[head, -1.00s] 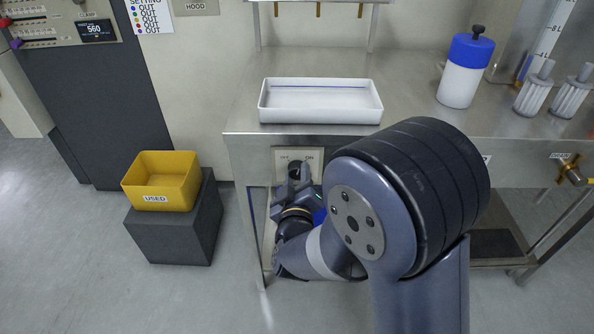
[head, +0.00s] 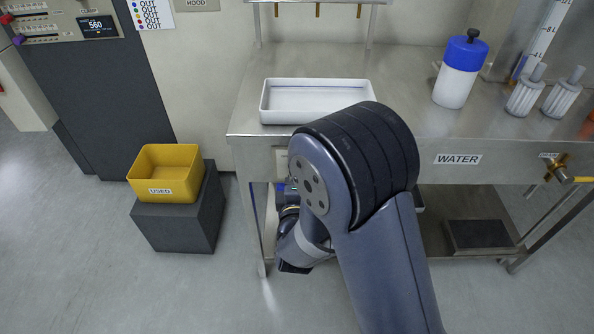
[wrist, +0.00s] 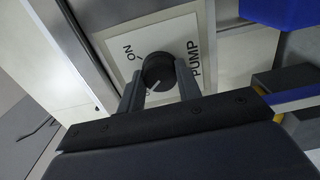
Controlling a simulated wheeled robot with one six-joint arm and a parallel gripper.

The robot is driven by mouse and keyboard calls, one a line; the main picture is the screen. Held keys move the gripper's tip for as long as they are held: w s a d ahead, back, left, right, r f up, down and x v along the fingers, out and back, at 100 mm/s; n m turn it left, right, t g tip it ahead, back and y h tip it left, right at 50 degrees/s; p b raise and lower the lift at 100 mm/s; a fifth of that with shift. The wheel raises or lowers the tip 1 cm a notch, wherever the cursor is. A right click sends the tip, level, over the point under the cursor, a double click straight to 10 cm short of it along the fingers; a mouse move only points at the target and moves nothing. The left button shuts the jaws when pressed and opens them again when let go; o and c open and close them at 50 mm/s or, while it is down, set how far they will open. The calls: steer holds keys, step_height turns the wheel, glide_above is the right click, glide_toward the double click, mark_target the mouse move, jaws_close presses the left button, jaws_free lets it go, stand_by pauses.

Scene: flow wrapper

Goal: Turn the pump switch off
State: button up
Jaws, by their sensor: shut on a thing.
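The pump switch is a round black knob (wrist: 157,70) with a white pointer line, on a pale plate (wrist: 184,35) marked PUMP and ON. The pointer aims down-left in the wrist view, away from ON, at a label mostly hidden by my gripper. My gripper (wrist: 159,74) has one finger on each side of the knob and is shut on it. In the head view my arm covers the knob, and only the plate's left edge (head: 281,163) shows under the steel bench top.
A white tray (head: 266,103) stands on the bench (head: 420,115) above the switch. A blue-topped bottle (head: 457,82) is at the back right. A WATER label and a brass valve (head: 556,168) are to the right. A yellow USED bin (head: 166,190) sits on a dark block at left.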

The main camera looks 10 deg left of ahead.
steer(key=shift+n, duration=0.6)
steer(key=shift+n+p, duration=0.3)
steer(key=o, duration=1)
steer(key=shift+s, duration=0.1)
steer(key=v, duration=1)
steer(key=shift+s+d+p, duration=0.2)
steer(key=shift+s+p, duration=0.1)
steer(key=shift+p, duration=0.1)
steer(key=shift+w, duration=0.1)
